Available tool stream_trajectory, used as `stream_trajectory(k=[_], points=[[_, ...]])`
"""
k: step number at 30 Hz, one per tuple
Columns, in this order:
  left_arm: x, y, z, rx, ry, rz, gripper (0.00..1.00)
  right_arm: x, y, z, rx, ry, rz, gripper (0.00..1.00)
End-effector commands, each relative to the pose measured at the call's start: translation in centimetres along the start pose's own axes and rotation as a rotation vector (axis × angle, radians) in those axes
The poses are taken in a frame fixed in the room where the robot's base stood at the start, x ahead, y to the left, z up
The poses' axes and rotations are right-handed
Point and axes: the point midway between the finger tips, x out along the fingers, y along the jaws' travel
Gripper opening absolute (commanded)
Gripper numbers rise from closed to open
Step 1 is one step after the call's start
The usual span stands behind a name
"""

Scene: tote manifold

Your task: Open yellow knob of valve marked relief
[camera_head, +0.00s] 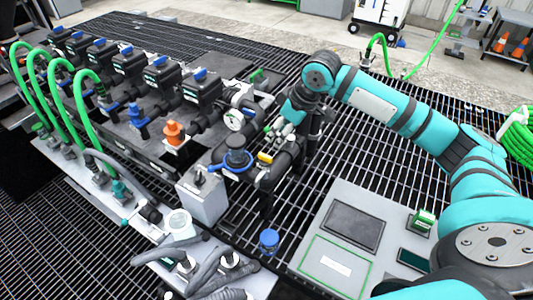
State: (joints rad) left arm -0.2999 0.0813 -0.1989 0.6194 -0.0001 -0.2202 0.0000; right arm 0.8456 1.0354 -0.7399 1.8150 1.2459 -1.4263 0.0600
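A small yellow knob (265,157) sits on the dark pipework of the manifold, near the middle of the view. No label reading "relief" can be read at this size. My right arm reaches in from the right. My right gripper (277,130) points down and left over the pipes, just above and a little right of the yellow knob. It appears apart from the knob. Its fingers blend with the pipes and valve parts, so I cannot tell whether they are open or shut. My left gripper is not in view.
A round gauge (235,120) stands left of my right gripper. A blue ring handle (233,163) lies close left of the knob. An orange valve (173,133) and several black boxes with blue tops stand further left. A grey panel (345,262) lies at front right; open grating surrounds it.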

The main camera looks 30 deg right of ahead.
Motion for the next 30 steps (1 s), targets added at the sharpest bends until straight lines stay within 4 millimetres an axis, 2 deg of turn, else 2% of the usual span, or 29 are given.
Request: stream_trajectory(k=[1,9,15,21,29,30], points=[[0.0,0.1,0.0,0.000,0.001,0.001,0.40,1.3,-0.1,0.1,0.001,-0.004,-0.004,0.38],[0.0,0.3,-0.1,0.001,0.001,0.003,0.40,7.1,-0.1,0.0,0.001,-0.002,-0.003,0.38],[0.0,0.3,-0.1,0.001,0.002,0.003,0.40,10.0,0.0,0.0,0.001,-0.001,-0.001,0.38],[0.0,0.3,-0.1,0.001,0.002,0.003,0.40,11.2,0.0,0.0,0.000,0.000,0.000,0.38],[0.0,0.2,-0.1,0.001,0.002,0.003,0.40,11.3,0.0,0.0,-0.001,0.000,0.001,0.38],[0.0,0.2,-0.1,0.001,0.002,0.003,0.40,11.3,0.0,0.0,-0.001,0.000,0.001,0.32]])
